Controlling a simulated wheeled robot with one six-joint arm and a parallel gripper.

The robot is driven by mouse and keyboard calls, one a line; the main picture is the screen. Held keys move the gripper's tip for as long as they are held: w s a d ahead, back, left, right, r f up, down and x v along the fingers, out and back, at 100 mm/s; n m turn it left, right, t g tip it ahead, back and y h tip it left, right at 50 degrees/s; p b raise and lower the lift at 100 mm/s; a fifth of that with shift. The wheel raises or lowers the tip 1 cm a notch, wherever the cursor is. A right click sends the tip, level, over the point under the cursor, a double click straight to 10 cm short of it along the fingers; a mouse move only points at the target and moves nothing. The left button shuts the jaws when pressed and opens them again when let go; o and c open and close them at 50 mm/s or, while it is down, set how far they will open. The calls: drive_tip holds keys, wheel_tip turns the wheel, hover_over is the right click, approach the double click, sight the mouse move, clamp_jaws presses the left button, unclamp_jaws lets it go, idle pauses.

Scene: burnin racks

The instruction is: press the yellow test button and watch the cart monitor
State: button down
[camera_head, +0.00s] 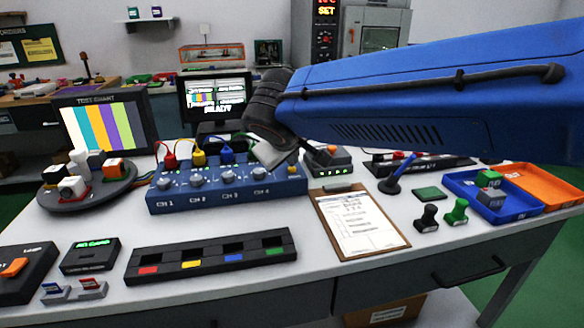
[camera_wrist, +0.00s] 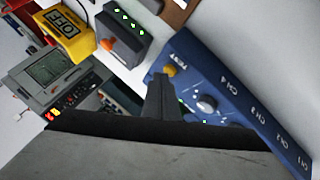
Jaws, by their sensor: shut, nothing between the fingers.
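The yellow test button (camera_wrist: 169,71), labelled TEST, sits on top of the blue channel box (camera_wrist: 240,85) in the wrist view. My gripper (camera_wrist: 160,78) is shut and empty, with its tips just beside the button; I cannot tell whether they touch it. A monitor (camera_head: 216,94) at the back, perhaps the cart monitor, shows text, colour bars and a line that seems to read READY. Another monitor (camera_head: 105,126), labelled TEST CHART, shows colour stripes.
Red, yellow and blue plugs with cables stand on the blue box's rear. A small box with an orange switch (camera_head: 328,158) is close to its right. A clipboard (camera_head: 358,222) lies in front. Blue and orange trays (camera_head: 544,186) are at the right.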

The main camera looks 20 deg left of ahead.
drive_tip(key=shift+f, duration=0.2)
idle(0.4)
drive_tip(key=shift+r, duration=0.9)
wheel_tip(320, 180, up, 5)
idle(0.7)
idle(0.5)
